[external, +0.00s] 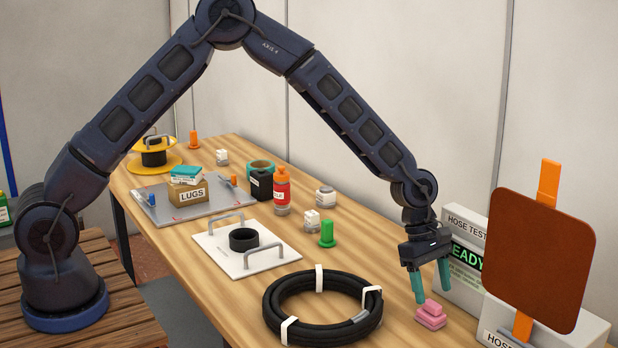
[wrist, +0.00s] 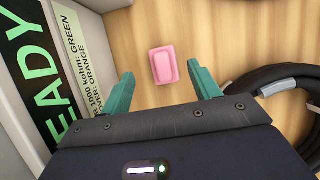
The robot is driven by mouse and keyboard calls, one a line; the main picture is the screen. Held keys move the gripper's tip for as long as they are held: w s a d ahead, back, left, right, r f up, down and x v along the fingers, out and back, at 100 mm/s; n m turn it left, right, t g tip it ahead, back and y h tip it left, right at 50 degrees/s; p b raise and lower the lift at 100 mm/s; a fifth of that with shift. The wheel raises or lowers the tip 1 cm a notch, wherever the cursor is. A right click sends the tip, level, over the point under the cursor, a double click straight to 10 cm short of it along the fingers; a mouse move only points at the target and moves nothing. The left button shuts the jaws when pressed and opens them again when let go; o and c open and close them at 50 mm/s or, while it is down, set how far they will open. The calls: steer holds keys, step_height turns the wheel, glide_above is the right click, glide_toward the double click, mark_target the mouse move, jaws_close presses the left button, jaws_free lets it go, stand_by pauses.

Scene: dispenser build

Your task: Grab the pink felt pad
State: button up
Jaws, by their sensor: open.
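The pink felt pad (external: 431,315) lies on the wooden table near its right end, and looks like a small stack in the external view. In the wrist view the pink pad (wrist: 164,66) lies ahead of my fingers, roughly centred between them. My gripper (external: 431,296) has teal fingers, spread apart and empty, pointing down just above the pad. In the wrist view my gripper (wrist: 160,93) shows one finger to each side, with the pad's near edge close to the gap. I cannot tell the exact height between fingertips and pad.
A coiled black hose (external: 322,307) lies left of the pad. The hose tester box (external: 463,240) stands behind it, and a brown panel (external: 540,258) on an orange post stands to the right. A green peg (external: 327,236) is farther back. Bare table surrounds the pad closely.

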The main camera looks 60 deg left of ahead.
mark_target(427, 296)
steer(key=x, duration=0.4)
steer(key=shift+s+a+f, duration=0.1)
steer(key=shift+a+f, duration=0.05)
steer(key=shift+f, duration=0.35)
steer(key=c, duration=1.1)
steer(key=shift+r, duration=0.1)
